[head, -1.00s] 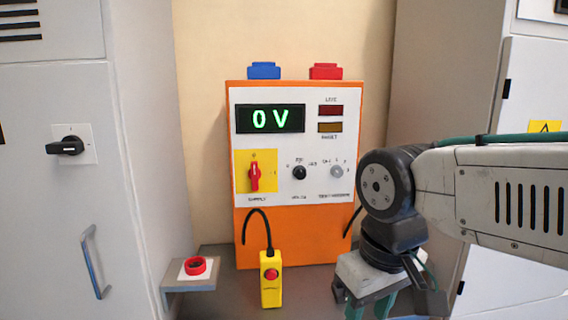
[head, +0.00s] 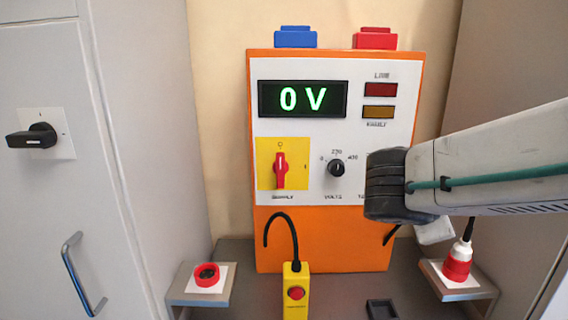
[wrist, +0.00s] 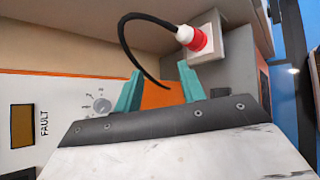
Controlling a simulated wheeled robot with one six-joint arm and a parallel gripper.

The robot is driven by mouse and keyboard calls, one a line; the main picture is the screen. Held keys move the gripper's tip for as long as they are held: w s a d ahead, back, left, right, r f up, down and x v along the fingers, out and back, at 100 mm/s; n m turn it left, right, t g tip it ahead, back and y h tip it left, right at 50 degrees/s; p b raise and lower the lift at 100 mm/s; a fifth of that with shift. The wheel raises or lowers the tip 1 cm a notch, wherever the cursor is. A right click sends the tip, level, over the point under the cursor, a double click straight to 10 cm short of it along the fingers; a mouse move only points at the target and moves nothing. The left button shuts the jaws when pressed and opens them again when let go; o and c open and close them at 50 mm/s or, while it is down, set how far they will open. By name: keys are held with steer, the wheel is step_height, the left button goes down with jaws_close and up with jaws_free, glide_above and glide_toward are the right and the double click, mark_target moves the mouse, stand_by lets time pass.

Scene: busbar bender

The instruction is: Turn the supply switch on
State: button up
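The supply switch (head: 281,170) is a red rotary handle on a yellow plate at the lower left of the orange panel's white face. Its handle stands upright, in line with the O mark above it. The display (head: 302,99) above reads 0 V in green. The line lamp (head: 380,90) and fault lamp (head: 378,112) look dark. My gripper (wrist: 160,68) is open and empty in the wrist view, its two teal fingers apart. It is not clearly visible in the head view, where my arm comes in from the right, clear of the switch.
The volts knob (head: 336,168) is right of the switch; my arm covers the test knob. A yellow pendant (head: 295,291) with a red button stands in front. A red socket (head: 207,275) is at left, a red-and-white plug (head: 458,262) at right. A grey cabinet (head: 40,210) borders the left.

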steer(key=w+a+r+n+t+y, duration=0.2)
steer(key=w+a+n+t, duration=0.4)
steer(key=w+a+n, duration=0.4)
steer(key=n+t+y, duration=0.5)
steer(key=n+y, duration=0.2)
steer(key=n, duration=0.3)
glide_toward(280, 163)
steer(key=w, duration=0.8)
steer(key=shift+w+d+r, duration=0.1)
steer(key=shift+w, duration=0.75)
jaws_close()
